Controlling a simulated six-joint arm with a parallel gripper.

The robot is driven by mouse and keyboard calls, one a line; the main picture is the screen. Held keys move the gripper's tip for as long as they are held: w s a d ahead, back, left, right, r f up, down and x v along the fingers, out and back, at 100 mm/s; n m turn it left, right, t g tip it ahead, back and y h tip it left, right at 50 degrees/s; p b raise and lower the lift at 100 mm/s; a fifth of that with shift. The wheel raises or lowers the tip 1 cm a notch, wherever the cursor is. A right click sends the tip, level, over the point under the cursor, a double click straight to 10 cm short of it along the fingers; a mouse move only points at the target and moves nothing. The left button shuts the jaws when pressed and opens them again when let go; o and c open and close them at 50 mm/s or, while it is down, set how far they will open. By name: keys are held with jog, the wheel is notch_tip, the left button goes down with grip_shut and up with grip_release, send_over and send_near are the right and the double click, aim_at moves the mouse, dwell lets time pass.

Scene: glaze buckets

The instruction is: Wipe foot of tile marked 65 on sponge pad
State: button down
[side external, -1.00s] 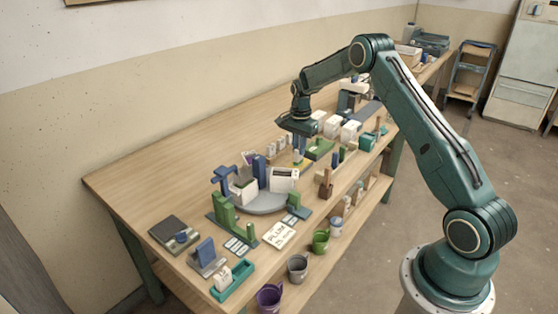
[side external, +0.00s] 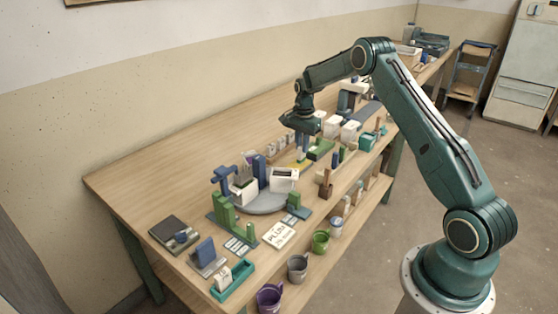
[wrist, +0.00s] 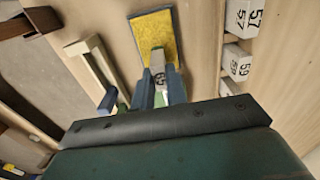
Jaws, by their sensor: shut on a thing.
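My gripper (wrist: 160,86) is shut on a small pale tile (wrist: 159,72), held between its two blue-grey fingers. Dark figures show on the tile's face, seen at a slant and partly hidden by the fingers; they look like 65. The yellow sponge pad (wrist: 153,28) with a blue-grey edge lies just beyond the tile in the wrist view. Whether the tile touches the pad I cannot tell. In the side view my gripper (side external: 301,140) hangs over the table, with the yellow pad (side external: 301,165) just below it.
White blocks marked 57 (wrist: 243,17) and 59 (wrist: 238,66) stand in a row right of the pad. A cream bar (wrist: 92,68) lies to its left. A grey turntable (side external: 262,205) with several pieces is nearer the table's front.

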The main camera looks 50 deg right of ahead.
jog(key=shift+s+a+f, duration=0.1)
jog(key=shift+a, duration=0.05)
jog(key=shift+a, duration=0.75)
jog(key=shift+a, duration=0.15)
jog(key=shift+a, duration=0.7)
jog(key=shift+d, duration=0.15)
jog(key=shift+d, duration=0.7)
jog(key=shift+d, duration=0.15)
jog(key=shift+d, duration=0.75)
